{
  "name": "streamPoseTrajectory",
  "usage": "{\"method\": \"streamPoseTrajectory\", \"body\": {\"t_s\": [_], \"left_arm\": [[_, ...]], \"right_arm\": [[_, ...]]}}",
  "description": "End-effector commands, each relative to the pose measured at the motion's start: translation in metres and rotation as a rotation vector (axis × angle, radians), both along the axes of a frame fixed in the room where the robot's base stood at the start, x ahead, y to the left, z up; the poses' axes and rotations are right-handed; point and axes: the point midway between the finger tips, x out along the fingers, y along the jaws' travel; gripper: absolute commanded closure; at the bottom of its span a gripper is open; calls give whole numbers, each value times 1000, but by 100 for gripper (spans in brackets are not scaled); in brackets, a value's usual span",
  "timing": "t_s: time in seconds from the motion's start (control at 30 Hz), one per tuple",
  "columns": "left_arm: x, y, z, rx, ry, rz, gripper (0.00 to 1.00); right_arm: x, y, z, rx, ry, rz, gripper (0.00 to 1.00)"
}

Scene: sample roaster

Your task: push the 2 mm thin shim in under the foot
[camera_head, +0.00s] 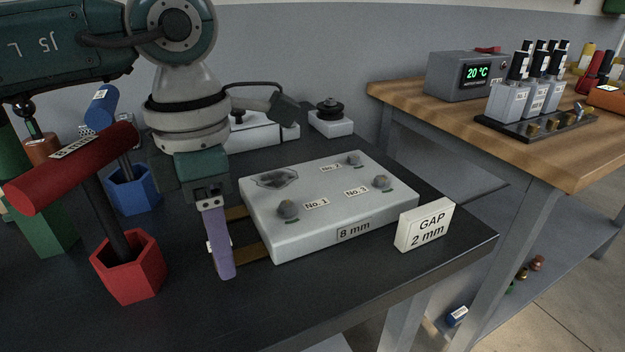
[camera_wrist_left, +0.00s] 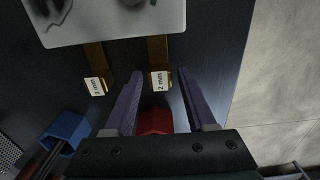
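The grey plate marked "8 mm" (camera_head: 340,205) lies on the dark table, with several knobs on top. Two brown strips stick out from its left edge. In the left wrist view the right strip's label seems to read 2 mm, so I take it as the 2 mm shim (camera_wrist_left: 158,52); the other shim (camera_wrist_left: 95,58) has a less clear label. Their inner ends are hidden under the plate. My left gripper (camera_wrist_left: 160,74) is open, its purple fingers on either side of the 2 mm shim's labelled end; contact cannot be told. It also shows in the head view (camera_head: 225,268).
A white "GAP 2 mm" sign (camera_head: 425,226) stands at the plate's right front corner. A red hexagonal holder (camera_head: 128,268) with a red-handled tool and a blue holder (camera_head: 132,190) stand left of my gripper. A wooden bench (camera_head: 530,145) stands to the right.

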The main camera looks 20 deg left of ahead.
Motion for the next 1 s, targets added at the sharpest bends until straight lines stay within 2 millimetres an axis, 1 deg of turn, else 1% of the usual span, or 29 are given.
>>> {"method": "streamPoseTrajectory", "body": {"t_s": [0.03,0.07,0.47,1.0], "left_arm": [[0,0,0,0,0,0,51],[0,0,0,0,0,0,54],[0,0,0,-1,-1,0,99],[0,0,1,-1,0,0,100]], "right_arm": [[0,0,0,0,0,1,30],[0,0,0,-1,0,1,30],[0,-2,0,-6,1,3,30],[0,-1,0,-6,1,3,30]]}}
